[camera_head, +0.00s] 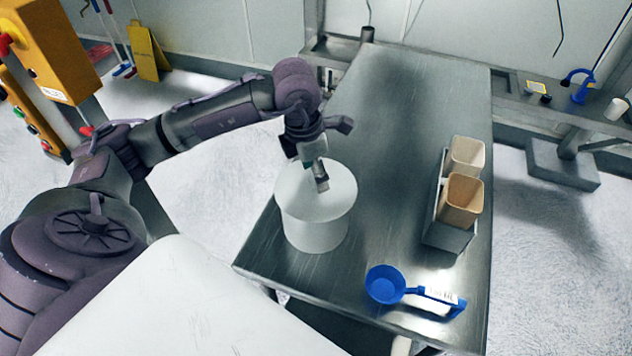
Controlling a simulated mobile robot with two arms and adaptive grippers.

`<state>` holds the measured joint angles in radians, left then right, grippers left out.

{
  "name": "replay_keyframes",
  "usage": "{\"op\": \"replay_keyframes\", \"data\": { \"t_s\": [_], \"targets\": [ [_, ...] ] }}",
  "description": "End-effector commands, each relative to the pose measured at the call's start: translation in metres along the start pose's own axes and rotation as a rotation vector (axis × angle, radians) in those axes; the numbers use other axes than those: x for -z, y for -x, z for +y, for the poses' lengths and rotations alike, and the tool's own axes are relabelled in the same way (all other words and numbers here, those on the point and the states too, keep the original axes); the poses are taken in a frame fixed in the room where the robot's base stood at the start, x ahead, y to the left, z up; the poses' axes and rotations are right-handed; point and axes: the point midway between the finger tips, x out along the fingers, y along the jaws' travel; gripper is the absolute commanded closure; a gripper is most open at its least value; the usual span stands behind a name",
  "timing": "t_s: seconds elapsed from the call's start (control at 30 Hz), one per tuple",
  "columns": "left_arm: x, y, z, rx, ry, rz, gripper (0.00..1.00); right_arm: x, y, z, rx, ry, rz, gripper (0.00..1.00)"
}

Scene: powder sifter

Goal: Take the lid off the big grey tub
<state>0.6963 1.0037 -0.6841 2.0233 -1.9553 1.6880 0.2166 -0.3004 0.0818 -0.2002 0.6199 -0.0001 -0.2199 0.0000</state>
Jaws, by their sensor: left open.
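The big grey tub (316,230) stands upright on the metal table, near its left edge. Its flat pale lid (335,205) is on top. My left gripper (321,185) comes in from the left and points down over the middle of the lid. It is open, with its fingertips at or just above the lid; I cannot tell whether they touch it. The gripper hides part of the lid's far side and any handle there. My right gripper is not in view.
On the metal table (400,110), a grey holder (447,238) with tan containers (461,200) stands to the right. A blue scoop (385,284) lies near the front edge. The table's far half is mostly clear. A yellow control box (52,50) is at the upper left.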

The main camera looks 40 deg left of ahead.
Motion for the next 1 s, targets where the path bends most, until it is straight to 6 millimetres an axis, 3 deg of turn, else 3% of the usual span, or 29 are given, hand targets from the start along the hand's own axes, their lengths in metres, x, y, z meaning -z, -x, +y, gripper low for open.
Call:
{"op": "replay_keyframes", "data": {
  "t_s": [0.03, 0.2, 0.43, 0.8, 1.0],
  "targets": [
    [0.001, -0.004, 0.000, 0.003, 0.001, 0.005, 0.37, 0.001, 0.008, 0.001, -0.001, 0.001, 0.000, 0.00],
    [0.000, -0.022, 0.000, 0.001, 0.001, 0.001, 0.37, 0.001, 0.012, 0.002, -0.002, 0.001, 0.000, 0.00],
    [0.000, -0.024, 0.000, 0.000, 0.000, -0.001, 0.37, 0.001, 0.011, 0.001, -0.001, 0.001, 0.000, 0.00],
    [0.000, -0.023, 0.000, 0.000, 0.000, -0.001, 0.98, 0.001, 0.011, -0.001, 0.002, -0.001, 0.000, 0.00],
    [0.000, -0.023, 0.000, 0.000, 0.000, -0.002, 1.00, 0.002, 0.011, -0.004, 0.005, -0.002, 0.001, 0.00]
  ]
}}
